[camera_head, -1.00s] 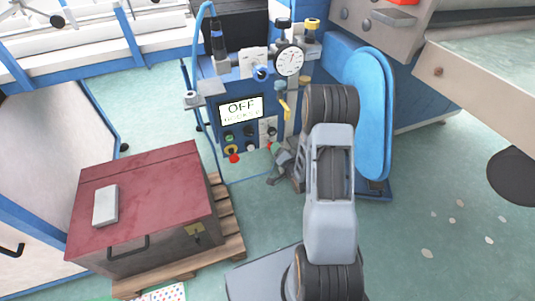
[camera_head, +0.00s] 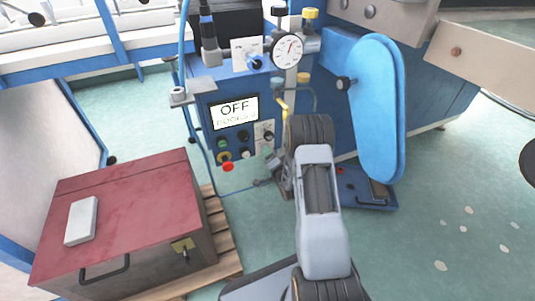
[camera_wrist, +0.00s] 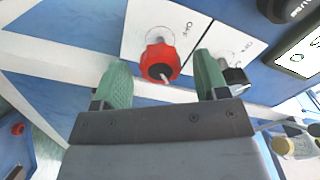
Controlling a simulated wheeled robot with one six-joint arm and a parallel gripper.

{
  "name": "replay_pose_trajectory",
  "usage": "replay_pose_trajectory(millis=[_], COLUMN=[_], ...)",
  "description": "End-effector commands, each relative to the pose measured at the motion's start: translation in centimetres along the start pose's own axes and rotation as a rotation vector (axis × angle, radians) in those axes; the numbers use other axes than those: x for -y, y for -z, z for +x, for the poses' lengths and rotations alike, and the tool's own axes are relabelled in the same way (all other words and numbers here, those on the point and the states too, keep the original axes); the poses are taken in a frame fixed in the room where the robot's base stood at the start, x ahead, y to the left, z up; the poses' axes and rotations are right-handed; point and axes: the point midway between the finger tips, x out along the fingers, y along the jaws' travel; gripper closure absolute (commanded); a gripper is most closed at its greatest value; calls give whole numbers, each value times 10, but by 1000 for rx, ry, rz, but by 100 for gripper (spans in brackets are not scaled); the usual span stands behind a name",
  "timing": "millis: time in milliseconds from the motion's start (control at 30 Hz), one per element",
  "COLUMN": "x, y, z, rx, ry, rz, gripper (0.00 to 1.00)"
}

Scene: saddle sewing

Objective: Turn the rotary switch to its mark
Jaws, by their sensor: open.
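In the wrist view, a red rotary switch knob (camera_wrist: 160,62) with a pale pointer line sits on a white label plate (camera_wrist: 142,22) with partly readable lettering. The pointer line points down and slightly right in that picture. My gripper (camera_wrist: 163,76) is open, with one green fingertip on each side of the red knob and a gap visible on both sides. I cannot tell how deep the fingertips reach. In the head view, my arm hides most of the gripper, low beside the blue control panel (camera_head: 208,128).
A black knob (camera_wrist: 236,76) on a second white plate is close to the right fingertip. A yellow lever (camera_head: 284,108) and a blue guard (camera_head: 377,110) stand to the right. A red-topped chest (camera_head: 125,205) is at left.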

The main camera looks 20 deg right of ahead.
Motion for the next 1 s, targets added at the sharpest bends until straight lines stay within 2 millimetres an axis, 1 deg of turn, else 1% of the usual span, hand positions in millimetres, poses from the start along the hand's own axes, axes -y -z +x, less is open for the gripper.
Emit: replay_pose_trajectory(millis=[33,100,300,433,700,1000], x=[-1,-1,0,0,1,0], y=[-1,-1,0,0,0,0], z=[8,16,31,35,35,35], rx=[-1,-2,0,-1,0,0], ry=[4,3,0,1,0,0], rz=[-1,-2,0,0,0,-1], gripper=[33,33,33,33,34,63])
